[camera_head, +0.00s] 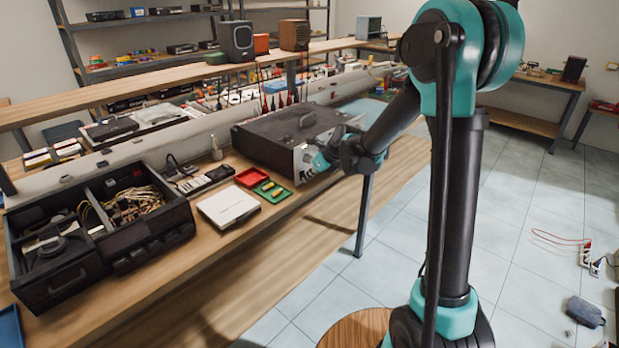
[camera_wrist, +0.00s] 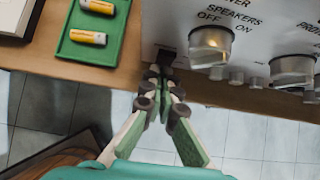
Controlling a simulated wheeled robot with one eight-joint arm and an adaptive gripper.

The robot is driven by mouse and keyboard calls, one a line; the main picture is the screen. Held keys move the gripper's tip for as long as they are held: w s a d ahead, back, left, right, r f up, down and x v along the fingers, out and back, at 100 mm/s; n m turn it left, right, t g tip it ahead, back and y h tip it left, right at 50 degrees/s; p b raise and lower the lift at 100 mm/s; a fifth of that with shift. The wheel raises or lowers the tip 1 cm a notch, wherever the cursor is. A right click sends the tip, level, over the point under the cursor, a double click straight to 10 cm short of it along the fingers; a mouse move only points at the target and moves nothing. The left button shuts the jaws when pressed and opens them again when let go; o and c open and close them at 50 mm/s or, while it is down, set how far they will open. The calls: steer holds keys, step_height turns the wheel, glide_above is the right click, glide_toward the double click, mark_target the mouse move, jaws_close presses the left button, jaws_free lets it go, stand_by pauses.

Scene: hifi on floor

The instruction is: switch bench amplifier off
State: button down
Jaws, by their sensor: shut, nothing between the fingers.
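The bench amplifier (camera_head: 275,137) is a black box with a handle on top and a silver front panel, standing on the wooden bench. In the wrist view its panel (camera_wrist: 270,60) fills the upper right, with printed "SPEAKERS OFF ON" and silver knobs (camera_wrist: 211,46). A small dark part (camera_wrist: 168,57) shows at the panel's lower left, just beyond my fingertips; whether it is a switch is unclear. My gripper (camera_wrist: 160,85) is shut and empty, its tips close to that part; contact cannot be told. In the head view my gripper (camera_head: 322,161) is at the panel, partly hidden by my arm.
A green tray (camera_head: 272,191) with yellow cells lies left of the amplifier. A red tray (camera_head: 251,176), a white box (camera_head: 228,206) and a black toolbox (camera_head: 150,237) stand farther left. The bench edge is close below the panel; the tiled floor (camera_head: 320,287) in front is open.

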steer(key=shift+w+a+f, duration=0.15)
steer(key=shift+a, duration=0.05)
steer(key=shift+r, duration=0.85)
steer(key=shift+d, duration=0.1)
